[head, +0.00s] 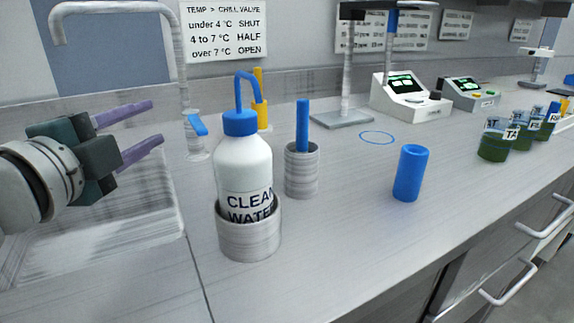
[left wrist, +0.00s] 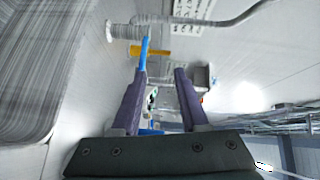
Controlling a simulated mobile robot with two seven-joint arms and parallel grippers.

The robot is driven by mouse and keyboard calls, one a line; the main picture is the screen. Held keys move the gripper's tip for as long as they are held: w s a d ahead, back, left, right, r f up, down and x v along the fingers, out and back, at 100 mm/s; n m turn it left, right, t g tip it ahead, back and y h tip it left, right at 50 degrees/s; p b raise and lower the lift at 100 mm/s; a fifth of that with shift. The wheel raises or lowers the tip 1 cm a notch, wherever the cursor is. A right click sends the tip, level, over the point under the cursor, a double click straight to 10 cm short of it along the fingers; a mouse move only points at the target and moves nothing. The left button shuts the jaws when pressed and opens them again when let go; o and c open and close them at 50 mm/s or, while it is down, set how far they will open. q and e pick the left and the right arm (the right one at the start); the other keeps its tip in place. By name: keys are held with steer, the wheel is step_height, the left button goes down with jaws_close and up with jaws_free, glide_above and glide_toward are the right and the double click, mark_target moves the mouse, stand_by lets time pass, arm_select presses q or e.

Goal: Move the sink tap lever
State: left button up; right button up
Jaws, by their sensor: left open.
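The sink tap (head: 182,95) stands at the back right corner of the sink, with its spout arching to the left. Its blue lever (head: 198,124) sits on the tap base and points toward the front right. My left gripper (head: 157,122) is open and empty, over the sink to the left of the tap, its purple fingers pointing at the lever. A gap shows between the fingertips and the lever. In the left wrist view the lever (left wrist: 144,52) lies just beyond the left fingertip of the gripper (left wrist: 160,72), off centre. My right gripper is not in view.
A white wash bottle (head: 243,170) in a grey holder stands right of the sink. A grey cup with a blue stick (head: 302,170) and a blue cylinder (head: 410,173) stand farther right. The sink (head: 150,240) is open below my left gripper.

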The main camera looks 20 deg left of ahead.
mark_target(198, 123)
arm_select(q)
steer(key=w+f+m+b, duration=0.1)
steer(key=w, duration=0.2)
steer(key=w+f+m+h+b, duration=0.1)
steer(key=w, duration=0.3)
steer(key=w+f+m+t+b, duration=0.1)
steer(key=w+f, duration=0.1)
steer(key=w, duration=0.2)
steer(key=shift+w+a+h, duration=0.15)
steer(key=shift+h, duration=0.25)
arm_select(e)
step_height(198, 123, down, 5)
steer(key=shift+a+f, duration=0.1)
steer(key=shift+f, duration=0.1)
arm_select(q)
steer(key=shift+c, duration=0.4)
steer(key=shift+r, duration=0.1)
jaws_close()
